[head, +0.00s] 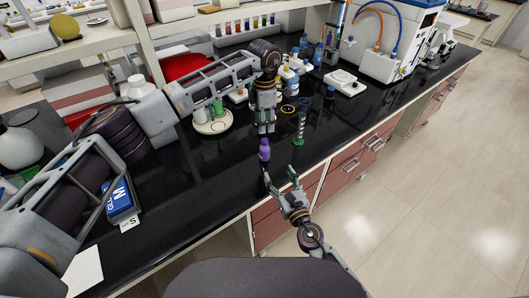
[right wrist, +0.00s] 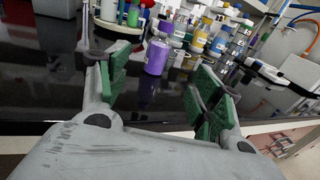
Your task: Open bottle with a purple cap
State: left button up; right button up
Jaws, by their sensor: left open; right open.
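A small purple bottle (head: 264,151) stands upright on the black bench near its front edge. My right gripper (head: 280,181) is open and empty, in front of the bench edge and below the bottle. Its green-padded fingers (right wrist: 160,88) point toward the bottle without touching it.
A dark cylinder on a green base (head: 299,130) stands right of the bottle. Several bottles (head: 288,80) crowd behind my left gripper. A round pale tray (head: 212,124) lies to the left, and a blue box (head: 121,203) farther left. The bench front between is clear.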

aim_at(267, 152)
jog(key=shift+x, duration=6.75)
grip_shut()
